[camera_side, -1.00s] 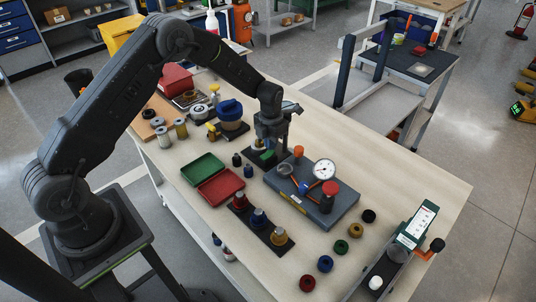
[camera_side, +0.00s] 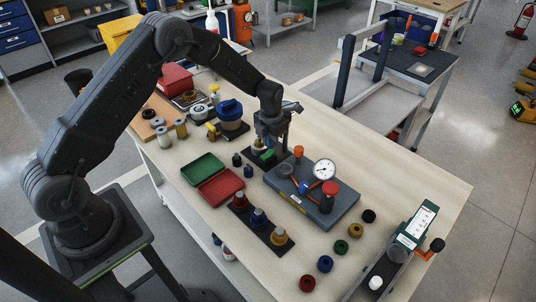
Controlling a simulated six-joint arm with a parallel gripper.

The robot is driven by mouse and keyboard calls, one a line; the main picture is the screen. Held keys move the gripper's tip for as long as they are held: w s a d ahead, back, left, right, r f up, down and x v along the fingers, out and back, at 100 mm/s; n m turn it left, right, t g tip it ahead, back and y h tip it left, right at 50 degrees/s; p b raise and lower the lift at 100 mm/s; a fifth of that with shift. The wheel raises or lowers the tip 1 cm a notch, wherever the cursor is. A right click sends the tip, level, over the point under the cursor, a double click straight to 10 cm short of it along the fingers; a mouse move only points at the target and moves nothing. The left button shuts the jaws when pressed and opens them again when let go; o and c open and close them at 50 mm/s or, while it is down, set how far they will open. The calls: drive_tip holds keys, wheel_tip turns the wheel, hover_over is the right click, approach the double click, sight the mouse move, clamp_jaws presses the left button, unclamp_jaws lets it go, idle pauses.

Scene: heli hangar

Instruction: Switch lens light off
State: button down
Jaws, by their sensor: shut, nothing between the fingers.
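My gripper (camera_side: 267,143) points down over the far middle of the workbench, with its fingers shut and empty. It is just above or beside a small dark stand with a green part (camera_side: 267,155) and a pale knob; I cannot tell whether it touches. The gripper hides part of this stand. I cannot tell for certain which thing is the lens light or its switch, or whether a light is on.
The grey block (camera_side: 320,212) carries a dial gauge (camera_side: 324,169), a red-topped knob and an orange-topped post. Green (camera_side: 203,168) and red (camera_side: 221,186) trays lie left of it. Several coloured rings lie at the front right. The bench's right rear is clear.

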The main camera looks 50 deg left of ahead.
drive_tip(key=shift+r, duration=2.8)
drive_tip(key=s+d+r+m+t, duration=0.1)
drive_tip(key=s+d+r+m, duration=0.1)
drive_tip(key=s+r+m, duration=0.55)
drive_tip(key=s+d+r+m+t, duration=0.2)
drive_tip(key=s+r+m, duration=0.3)
drive_tip(key=r+m, duration=0.6)
drive_tip(key=s+d+r+m+t, duration=0.1)
drive_tip(key=s+r+m, duration=0.1)
drive_tip(key=s+m, duration=0.6)
drive_tip(key=s+d+r+m+t, duration=0.1)
drive_tip(key=s+r+m, duration=0.2)
drive_tip(key=s+m, duration=0.6)
drive_tip(key=shift+s+r+t, duration=0.2)
drive_tip(key=shift+s+t, duration=0.1)
drive_tip(key=shift+s, duration=0.75)
drive_tip(key=shift+w+a+m, duration=0.1)
drive_tip(key=shift+w+m, duration=0.05)
drive_tip(key=shift+m, duration=0.1)
